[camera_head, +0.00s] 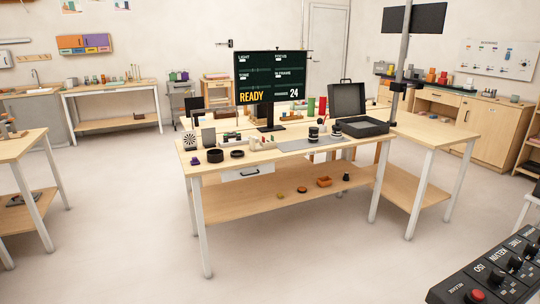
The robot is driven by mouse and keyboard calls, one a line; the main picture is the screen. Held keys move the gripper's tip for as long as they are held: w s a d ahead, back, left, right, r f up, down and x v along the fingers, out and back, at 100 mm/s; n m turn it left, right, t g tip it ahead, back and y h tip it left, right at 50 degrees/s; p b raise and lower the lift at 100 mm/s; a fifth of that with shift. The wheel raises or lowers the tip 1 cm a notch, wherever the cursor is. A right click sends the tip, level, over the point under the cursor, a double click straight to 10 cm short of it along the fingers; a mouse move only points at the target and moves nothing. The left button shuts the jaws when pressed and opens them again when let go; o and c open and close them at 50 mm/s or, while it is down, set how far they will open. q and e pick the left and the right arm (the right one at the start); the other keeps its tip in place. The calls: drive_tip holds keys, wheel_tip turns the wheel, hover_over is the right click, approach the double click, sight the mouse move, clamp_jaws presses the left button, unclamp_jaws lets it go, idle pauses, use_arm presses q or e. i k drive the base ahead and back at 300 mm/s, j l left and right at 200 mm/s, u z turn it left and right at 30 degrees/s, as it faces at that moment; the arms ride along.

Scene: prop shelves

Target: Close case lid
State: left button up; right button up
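A black case (368,129) stands on the right part of the wooden worktable (216,169) in the middle of the view. Its lid (347,96) is open and stands roughly upright at the back of the case, with a small handle at its top edge. The inside of the case looks dark, and I cannot tell what is in it. Neither of my grippers is in view.
A monitor (270,77), a grey mat (298,146) and black round items (215,156) share the worktable. A pole (402,60) rises behind the case. A control panel (490,276) fills the lower right corner. Open floor (130,220) lies left and in front.

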sight(344, 100)
drive_tip(key=i+j, duration=0.1)
drive_tip(key=i, duration=0.4)
drive_tip(key=i+j+z, duration=0.1)
drive_tip(key=i, duration=0.45)
drive_tip(key=i+j, duration=0.1)
drive_tip(key=i, duration=0.4)
drive_tip(key=i+j, duration=0.15)
drive_tip(key=i, duration=0.35)
drive_tip(key=i+l+z, duration=0.2)
drive_tip(key=i+l, duration=1)
